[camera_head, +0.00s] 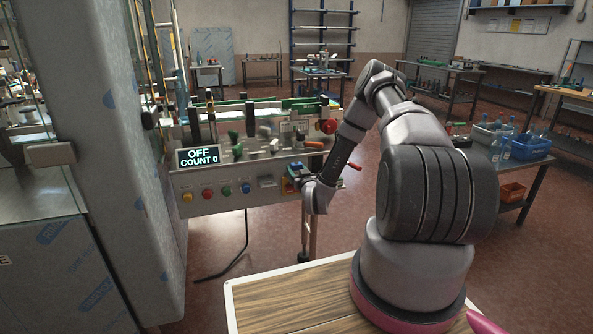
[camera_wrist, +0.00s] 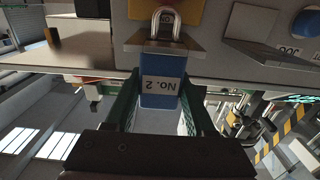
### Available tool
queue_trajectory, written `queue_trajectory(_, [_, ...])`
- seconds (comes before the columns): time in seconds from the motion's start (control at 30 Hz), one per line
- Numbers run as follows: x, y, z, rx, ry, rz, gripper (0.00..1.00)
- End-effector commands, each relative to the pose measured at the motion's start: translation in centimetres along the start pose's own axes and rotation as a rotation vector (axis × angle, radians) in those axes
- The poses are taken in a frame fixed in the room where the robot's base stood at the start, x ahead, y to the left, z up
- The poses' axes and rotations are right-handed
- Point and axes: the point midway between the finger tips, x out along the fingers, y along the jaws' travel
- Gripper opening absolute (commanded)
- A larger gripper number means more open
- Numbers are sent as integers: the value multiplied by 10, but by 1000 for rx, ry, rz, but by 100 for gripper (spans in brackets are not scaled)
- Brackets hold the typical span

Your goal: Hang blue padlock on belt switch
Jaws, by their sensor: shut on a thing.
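The blue padlock (camera_wrist: 160,98), labelled "No. 2", is between the green fingers of my gripper (camera_wrist: 160,80) in the wrist view. My gripper is shut on its body. The metal shackle (camera_wrist: 166,22) points away from the fingers and overlaps a yellow plate (camera_wrist: 190,8), which looks like part of the belt switch. I cannot tell whether the shackle passes through anything. In the head view my gripper (camera_head: 292,178) is at the right end of the machine's control panel, and it largely hides the padlock and switch there.
The grey panel has a display (camera_head: 198,157) reading "OFF COUNT 0" and a row of coloured buttons (camera_head: 226,191). A red knob (camera_head: 328,126) stands above. A wooden tabletop (camera_head: 285,305) is below my arm. Floor right of the panel is clear.

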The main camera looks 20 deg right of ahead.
Motion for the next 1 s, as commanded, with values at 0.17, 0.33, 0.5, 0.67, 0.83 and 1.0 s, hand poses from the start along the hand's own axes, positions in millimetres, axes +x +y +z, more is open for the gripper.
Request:
queue_trajectory(0.17, [-1, 0, 2, 1, -4, 1, 58])
queue_trajectory(0.33, [-1, 0, 2, 1, -4, 1, 90])
queue_trajectory(0.5, [-1, 0, 2, 1, -4, 1, 90])
queue_trajectory(0.67, [-8, 1, 2, 2, -6, 2, 90])
queue_trajectory(0.83, [-37, 1, 3, 3, -8, 2, 90])
queue_trajectory(1.0, [-72, 1, 3, 5, -9, 3, 90])
